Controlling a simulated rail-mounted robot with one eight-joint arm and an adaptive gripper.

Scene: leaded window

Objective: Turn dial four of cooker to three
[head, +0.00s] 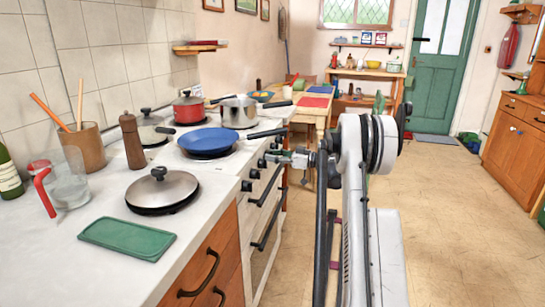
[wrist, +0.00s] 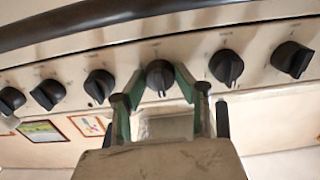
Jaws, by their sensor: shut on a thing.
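The cooker (head: 262,205) has a row of black dials along its front. In the wrist view my gripper (wrist: 160,87) has its two green fingers on either side of one dial (wrist: 159,73), shut on it. Three dials show to its left and two to its right. The held dial's ridge points roughly down in that picture; its number markings are too small to read. In the head view my gripper (head: 290,158) reaches left to the cooker front, and the held dial is hard to make out there.
A blue pan (head: 207,141), a steel pot (head: 238,112) and a red pot (head: 188,107) stand on the cooker top. The blue pan's handle (head: 266,134) sticks out above the dials. Dark oven handles (head: 266,228) lie below. The floor to the right is clear.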

